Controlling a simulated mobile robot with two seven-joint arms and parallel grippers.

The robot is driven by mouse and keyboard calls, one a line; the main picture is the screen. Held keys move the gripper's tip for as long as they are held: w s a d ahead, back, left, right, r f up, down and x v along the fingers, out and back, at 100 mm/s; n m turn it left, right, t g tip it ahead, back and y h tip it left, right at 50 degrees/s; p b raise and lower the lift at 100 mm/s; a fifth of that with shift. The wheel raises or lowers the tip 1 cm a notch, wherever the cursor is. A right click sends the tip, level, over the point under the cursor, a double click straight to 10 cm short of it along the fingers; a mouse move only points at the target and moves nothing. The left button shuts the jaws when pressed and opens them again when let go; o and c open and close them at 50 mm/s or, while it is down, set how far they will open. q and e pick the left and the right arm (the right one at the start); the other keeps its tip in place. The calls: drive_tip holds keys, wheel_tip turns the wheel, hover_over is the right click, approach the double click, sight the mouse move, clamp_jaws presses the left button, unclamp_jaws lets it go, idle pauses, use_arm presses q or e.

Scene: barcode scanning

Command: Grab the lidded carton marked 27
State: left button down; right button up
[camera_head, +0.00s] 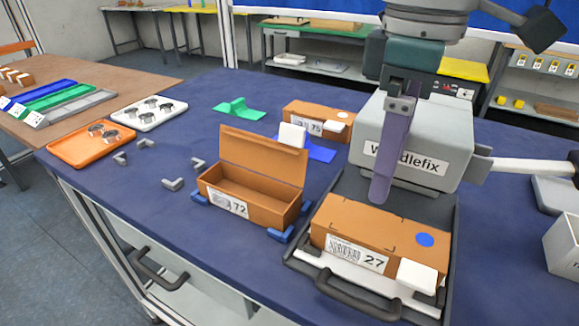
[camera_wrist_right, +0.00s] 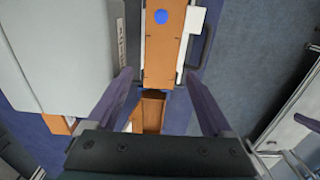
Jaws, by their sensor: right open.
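The lidded carton marked 27 (camera_head: 365,228) is a closed brown box with a barcode label and a blue dot on its lid. It sits in a dark tray with a handle (camera_head: 358,300), at the front right of the table. My right gripper (camera_head: 380,198) is open and empty above and behind the carton; only one purple finger shows clearly in the head view. In the right wrist view, the carton (camera_wrist_right: 165,60) lies between the two spread fingers (camera_wrist_right: 158,76), with its blue dot toward the top. My left gripper is not in view.
The grey Windlefix machine (camera_head: 415,135) stands right behind the tray. An open carton marked 72 (camera_head: 232,205) stands to the left between blue corner pieces. A carton marked 75 (camera_head: 318,112) is farther back. White blocks (camera_head: 417,276) stick out beside cartons 27 and 75.

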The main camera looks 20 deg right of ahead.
sight(374, 225)
wheel_tip(374, 225, down, 6)
drive_tip(key=shift+s+r+b, duration=0.1)
drive_tip(key=shift+b, duration=0.2)
wheel_tip(374, 225, down, 6)
drive_tip(key=shift+r+b, duration=0.1)
drive_tip(key=shift+b, duration=0.3)
drive_tip(key=c, duration=1)
drive_tip(key=shift+r, duration=0.1)
